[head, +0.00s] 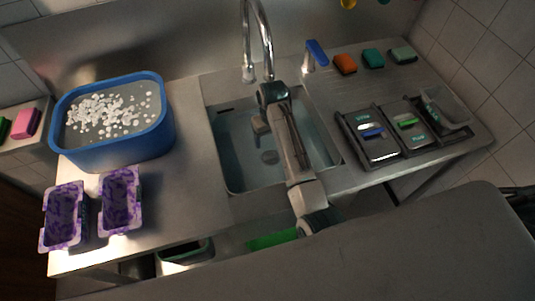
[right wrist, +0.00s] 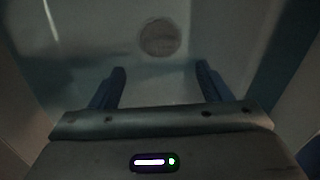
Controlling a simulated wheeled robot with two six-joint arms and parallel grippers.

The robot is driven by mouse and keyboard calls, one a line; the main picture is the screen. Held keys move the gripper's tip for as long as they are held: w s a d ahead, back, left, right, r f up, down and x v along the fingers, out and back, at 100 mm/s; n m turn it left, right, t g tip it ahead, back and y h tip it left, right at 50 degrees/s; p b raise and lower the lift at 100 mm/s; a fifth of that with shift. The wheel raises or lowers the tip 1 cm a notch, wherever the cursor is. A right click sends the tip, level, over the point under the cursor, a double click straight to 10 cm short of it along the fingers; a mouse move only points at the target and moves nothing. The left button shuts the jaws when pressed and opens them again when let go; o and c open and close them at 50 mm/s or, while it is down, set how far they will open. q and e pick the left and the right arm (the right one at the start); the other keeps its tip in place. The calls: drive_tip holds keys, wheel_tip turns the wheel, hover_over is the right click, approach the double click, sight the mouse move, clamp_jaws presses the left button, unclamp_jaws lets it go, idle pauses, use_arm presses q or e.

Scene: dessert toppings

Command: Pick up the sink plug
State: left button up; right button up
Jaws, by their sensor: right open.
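A round grey disc, which looks like the sink plug (head: 269,157), lies on the floor of the metal sink (head: 234,165); I cannot tell whether it is the plug or the bare drain. In the right wrist view the disc (right wrist: 160,37) is beyond the fingertips, centred between them and apart from them. My right gripper (head: 264,138) points down into the sink, just above and behind the disc in the head view. Its two blue fingers (right wrist: 160,80) are open with nothing between them. My left gripper is not in view.
The sink walls surround my right gripper. A chrome tap (head: 268,45) rises behind it. A blue tub (head: 150,143) with white bits and two purple moulds (head: 121,200) stand left. Dark trays (head: 368,150) and several sponges (head: 345,64) lie right.

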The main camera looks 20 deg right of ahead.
sight(270, 153)
drive_tip(key=shift+a, duration=0.35)
drive_tip(key=shift+s+a+f, duration=0.1)
drive_tip(key=shift+a+f, duration=0.05)
drive_tip(key=shift+f, duration=0.15)
drive_tip(key=f, duration=0.1)
drive_tip(key=f+p, duration=0.1)
drive_tip(key=d+f+p, duration=0.1)
drive_tip(key=f, duration=0.1)
drive_tip(key=shift+s+d, duration=0.1)
drive_tip(key=shift+s, duration=0.25)
drive_tip(key=shift+a+f+p, duration=0.2)
drive_tip(key=shift+f+p, duration=0.1)
drive_tip(key=shift+f, duration=0.75)
drive_tip(key=shift+w+f, duration=0.1)
drive_tip(key=shift+f, duration=0.2)
drive_tip(key=shift+c, duration=0.9)
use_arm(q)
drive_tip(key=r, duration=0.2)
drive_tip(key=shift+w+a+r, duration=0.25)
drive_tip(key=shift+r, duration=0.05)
use_arm(e)
drive_tip(key=c, duration=0.9)
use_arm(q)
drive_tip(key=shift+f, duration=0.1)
use_arm(e)
drive_tip(key=shift+r, duration=0.1)
